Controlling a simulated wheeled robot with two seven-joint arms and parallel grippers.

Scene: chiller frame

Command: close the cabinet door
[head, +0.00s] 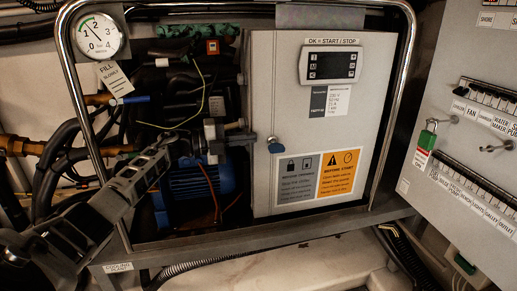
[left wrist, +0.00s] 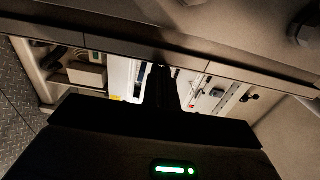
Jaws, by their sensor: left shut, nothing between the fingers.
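The cabinet (head: 262,190) is a light grey box inside a bent-tube frame. Its door (head: 292,115) faces me, with a dark display, a white label, grey and orange warning stickers, and a blue knob (head: 275,145) at its left edge. I cannot tell whether the door sits fully flush. My left gripper (head: 172,145) reaches in from the lower left, in front of the pump machinery and left of the door, apart from the knob. It is shut and empty. In the left wrist view, a dark body hides most of the scene. My right gripper is not in view.
The tube frame (head: 70,60) arches around the machinery, with a pressure gauge (head: 100,37) at its upper left. Hoses and a blue motor (head: 198,178) crowd the space left of the cabinet. A switch panel (head: 440,190) with a green padlock (head: 426,141) stands at right.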

